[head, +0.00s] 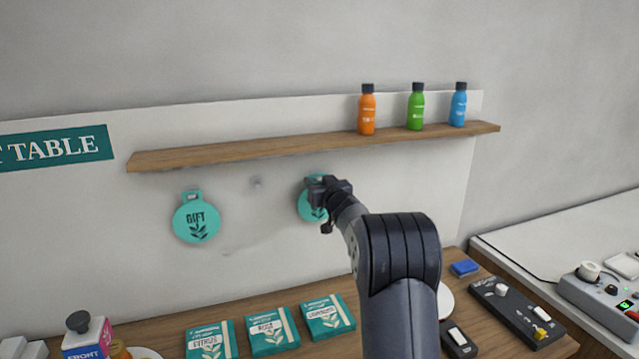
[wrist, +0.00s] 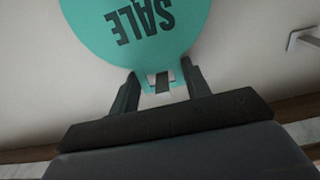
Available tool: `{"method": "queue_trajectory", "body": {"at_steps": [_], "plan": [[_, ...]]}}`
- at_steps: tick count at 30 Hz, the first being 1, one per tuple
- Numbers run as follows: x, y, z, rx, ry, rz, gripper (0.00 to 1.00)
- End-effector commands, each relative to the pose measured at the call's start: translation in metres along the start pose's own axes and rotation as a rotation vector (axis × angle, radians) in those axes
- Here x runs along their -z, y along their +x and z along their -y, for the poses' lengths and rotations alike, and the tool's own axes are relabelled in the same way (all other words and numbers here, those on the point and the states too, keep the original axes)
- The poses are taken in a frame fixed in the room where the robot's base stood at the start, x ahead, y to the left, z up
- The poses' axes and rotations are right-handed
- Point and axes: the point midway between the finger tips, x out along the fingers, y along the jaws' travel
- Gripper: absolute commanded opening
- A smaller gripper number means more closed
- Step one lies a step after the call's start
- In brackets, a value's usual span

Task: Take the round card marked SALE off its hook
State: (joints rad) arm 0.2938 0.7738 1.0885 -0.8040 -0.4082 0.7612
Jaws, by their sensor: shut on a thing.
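The round teal SALE card (head: 308,210) is in front of the white back panel, below the wooden shelf, partly hidden behind my gripper in the head view. In the wrist view the SALE card (wrist: 140,25) appears upside down, with its lettering readable. My gripper (wrist: 162,86) is shut on the narrow tab of this card, a finger on each side. In the head view my gripper (head: 322,187) is at the card's top. A small grey piece shows in the tab's slot; I cannot tell whether the hook still passes through it.
A teal GIFT card (head: 195,220) hangs to the left. A bare hook (head: 256,182) sits between the cards. The shelf (head: 240,152) overhangs just above, carrying orange (head: 367,112), green (head: 415,108) and blue (head: 458,107) bottles. Teal boxes (head: 268,332) stand on the counter below.

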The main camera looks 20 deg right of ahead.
Motion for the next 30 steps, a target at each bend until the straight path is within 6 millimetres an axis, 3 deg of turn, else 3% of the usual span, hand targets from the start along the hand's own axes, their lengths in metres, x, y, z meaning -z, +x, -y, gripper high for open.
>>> {"method": "queue_trajectory", "body": {"at_steps": [6, 30], "plan": [[0.0002, -0.0001, 0.0000, 0.000, 0.000, 0.000, 0.23], [0.0079, 0.0000, 0.0000, 0.000, 0.000, 0.000, 0.23]]}}
